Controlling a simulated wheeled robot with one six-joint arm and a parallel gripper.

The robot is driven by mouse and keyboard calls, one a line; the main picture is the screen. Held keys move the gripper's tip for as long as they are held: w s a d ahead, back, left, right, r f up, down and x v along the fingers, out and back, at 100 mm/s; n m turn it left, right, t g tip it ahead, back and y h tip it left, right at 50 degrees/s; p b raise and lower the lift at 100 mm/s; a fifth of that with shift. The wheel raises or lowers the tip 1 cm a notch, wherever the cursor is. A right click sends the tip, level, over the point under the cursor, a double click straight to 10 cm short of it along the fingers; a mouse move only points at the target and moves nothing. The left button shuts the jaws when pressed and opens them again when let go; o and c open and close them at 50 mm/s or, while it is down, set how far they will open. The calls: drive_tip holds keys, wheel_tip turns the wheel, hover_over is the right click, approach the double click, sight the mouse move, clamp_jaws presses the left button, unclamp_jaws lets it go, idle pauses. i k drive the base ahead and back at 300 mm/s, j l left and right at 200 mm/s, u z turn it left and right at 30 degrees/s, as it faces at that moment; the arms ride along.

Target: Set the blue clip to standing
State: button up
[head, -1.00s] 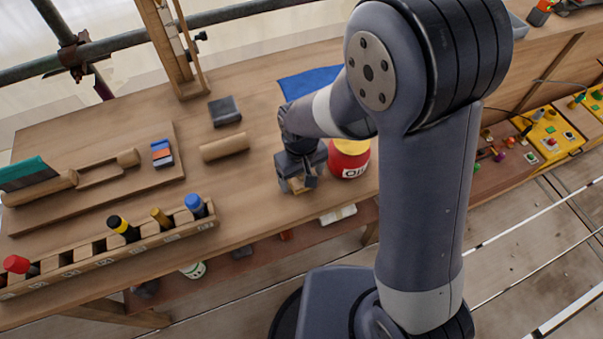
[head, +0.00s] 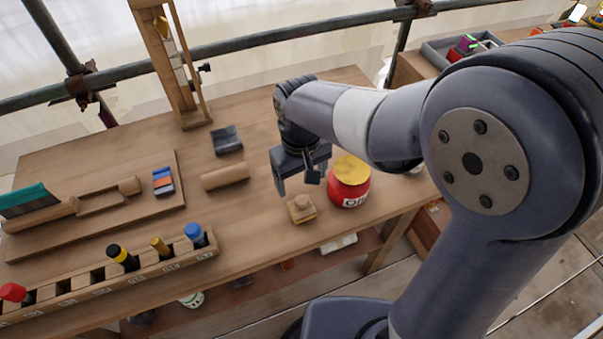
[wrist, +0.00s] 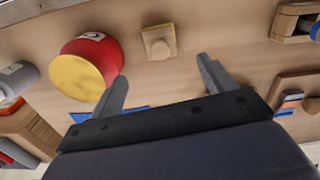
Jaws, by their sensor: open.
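I cannot tell for certain which thing is the blue clip. A small block banded in blue and orange (head: 163,181) lies on the wooden board at the left; it also shows at the right of the wrist view (wrist: 290,104). A blue-topped piece (head: 195,234) stands in the slotted rack. My gripper (head: 297,182) is open and empty above the table, near a small wooden block with a knob (head: 302,208). In the wrist view, this knobbed block (wrist: 158,42) lies beyond the open fingertips (wrist: 162,70).
A red jar with a yellow lid (head: 350,182) stands close to the right of my gripper. A wooden cylinder (head: 226,175) and dark holder (head: 227,140) lie to the left. The slotted rack (head: 110,278) runs along the front edge. A wooden frame (head: 172,70) rises at the back.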

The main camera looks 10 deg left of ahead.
sight(162, 177)
drive_tip(key=u, duration=2.35)
drive_tip(key=i+j+z, duration=0.15)
drive_tip(key=i+j, duration=0.15)
